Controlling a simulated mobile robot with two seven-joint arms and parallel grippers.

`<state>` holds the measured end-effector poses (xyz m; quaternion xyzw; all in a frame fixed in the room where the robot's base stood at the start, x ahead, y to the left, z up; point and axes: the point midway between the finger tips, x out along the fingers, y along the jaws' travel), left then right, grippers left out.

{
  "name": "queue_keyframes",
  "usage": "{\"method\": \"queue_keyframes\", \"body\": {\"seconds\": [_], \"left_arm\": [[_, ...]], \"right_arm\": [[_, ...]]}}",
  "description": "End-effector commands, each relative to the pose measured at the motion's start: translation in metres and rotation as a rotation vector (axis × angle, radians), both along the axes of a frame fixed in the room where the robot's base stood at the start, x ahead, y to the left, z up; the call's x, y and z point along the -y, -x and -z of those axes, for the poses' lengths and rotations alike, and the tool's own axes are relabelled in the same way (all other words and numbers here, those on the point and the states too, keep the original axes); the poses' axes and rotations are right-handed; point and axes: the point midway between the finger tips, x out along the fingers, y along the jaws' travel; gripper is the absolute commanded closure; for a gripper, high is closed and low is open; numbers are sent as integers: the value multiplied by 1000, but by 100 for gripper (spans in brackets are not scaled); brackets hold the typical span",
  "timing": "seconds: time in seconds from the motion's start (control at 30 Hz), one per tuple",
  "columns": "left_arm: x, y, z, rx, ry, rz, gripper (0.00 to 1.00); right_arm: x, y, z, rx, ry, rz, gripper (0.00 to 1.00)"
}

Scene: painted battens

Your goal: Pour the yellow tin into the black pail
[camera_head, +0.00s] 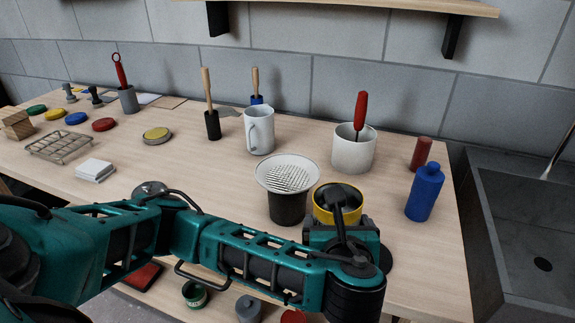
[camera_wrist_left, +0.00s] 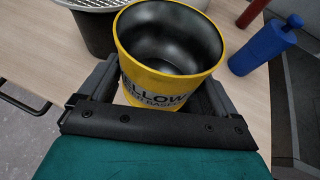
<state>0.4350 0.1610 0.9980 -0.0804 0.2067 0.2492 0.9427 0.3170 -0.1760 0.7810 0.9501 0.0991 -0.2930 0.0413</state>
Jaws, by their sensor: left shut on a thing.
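The yellow tin (camera_head: 321,212) is upright in my left gripper (camera_head: 342,220), just right of the black pail. In the left wrist view the fingers grip the tin (camera_wrist_left: 160,82) from both sides. Its mouth is open and its inside looks dark and shiny; I cannot tell how full it is. The black pail (camera_head: 288,208) stands on the bench with a pale perforated strainer (camera_head: 288,174) across its top. The pail also shows at the upper left of the left wrist view (camera_wrist_left: 95,36). The tin is not tilted over the pail. My right gripper is not in view.
A blue bottle (camera_head: 424,192) and a red cylinder (camera_head: 420,154) stand to the right, before the dark sink (camera_head: 520,230). A white pot (camera_head: 353,150) with a red-handled tool and a white jug (camera_head: 259,132) stand behind. A wire rack (camera_head: 60,147) lies at left.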

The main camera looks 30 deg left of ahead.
Motion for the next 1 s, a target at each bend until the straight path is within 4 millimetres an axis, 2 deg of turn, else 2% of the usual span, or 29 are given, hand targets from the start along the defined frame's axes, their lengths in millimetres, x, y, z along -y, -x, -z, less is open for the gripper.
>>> {"method": "queue_keyframes", "body": {"seconds": [0.33, 0.8, 1.0], "left_arm": [[5, 1, 2, 23, -62, -1, 59], [5, 1, -49, 25, -63, 0, 59], [4, 1, -57, 24, -68, 0, 59]], "right_arm": [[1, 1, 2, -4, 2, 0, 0], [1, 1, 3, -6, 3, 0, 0], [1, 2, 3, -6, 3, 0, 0]]}}
